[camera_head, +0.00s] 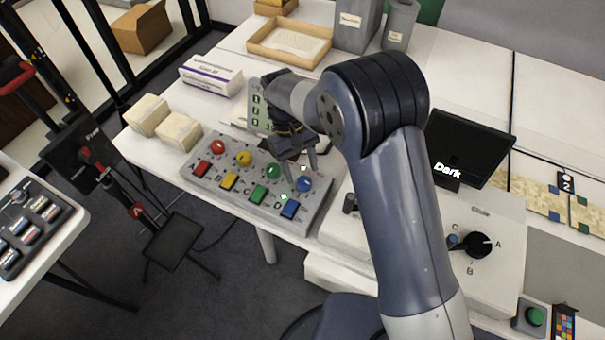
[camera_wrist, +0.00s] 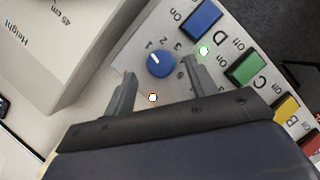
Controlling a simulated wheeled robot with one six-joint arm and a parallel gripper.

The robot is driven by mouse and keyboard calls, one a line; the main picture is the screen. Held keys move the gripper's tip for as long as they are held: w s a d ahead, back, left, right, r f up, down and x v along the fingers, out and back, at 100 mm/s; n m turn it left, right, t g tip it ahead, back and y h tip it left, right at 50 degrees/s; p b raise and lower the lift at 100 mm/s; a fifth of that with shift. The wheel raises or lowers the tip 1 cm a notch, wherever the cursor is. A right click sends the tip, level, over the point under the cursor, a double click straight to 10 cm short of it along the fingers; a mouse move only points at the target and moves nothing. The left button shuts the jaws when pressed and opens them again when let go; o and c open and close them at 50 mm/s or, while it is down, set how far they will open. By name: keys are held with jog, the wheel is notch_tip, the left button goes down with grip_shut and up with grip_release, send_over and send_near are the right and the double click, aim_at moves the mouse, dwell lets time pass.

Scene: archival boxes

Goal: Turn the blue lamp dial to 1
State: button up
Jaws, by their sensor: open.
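The blue dial (camera_head: 304,184) sits at the right end of the grey lamp panel (camera_head: 240,200), above the blue button (camera_head: 290,209). In the wrist view the blue dial (camera_wrist: 160,65) has a white mark pointing to the upper left, on the side of the printed 1; whether it lines up exactly is hard to tell. Printed 2 and 3 lie to the right of the 1. My gripper (camera_head: 301,168) is open just over the dial. In the wrist view my gripper (camera_wrist: 159,72) has one finger on each side of the dial, with gaps visible; contact is not visible.
Red (camera_head: 217,147), yellow (camera_head: 244,158) and green (camera_head: 274,171) dials stand in a row left of the blue one, with buttons below. A small screen reading "Dark" (camera_head: 462,150) and a black-knob box (camera_head: 480,245) are to the right. Small boxes (camera_head: 178,130) stand left.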

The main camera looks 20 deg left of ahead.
aim_at(304, 183)
jog(key=v, duration=0.8)
jog(key=shift+s, duration=0.1)
jog(key=x, duration=1)
jog(key=shift+d+f, duration=0.15)
jog(key=shift+f, duration=0.25)
jog(key=shift+r, duration=0.1)
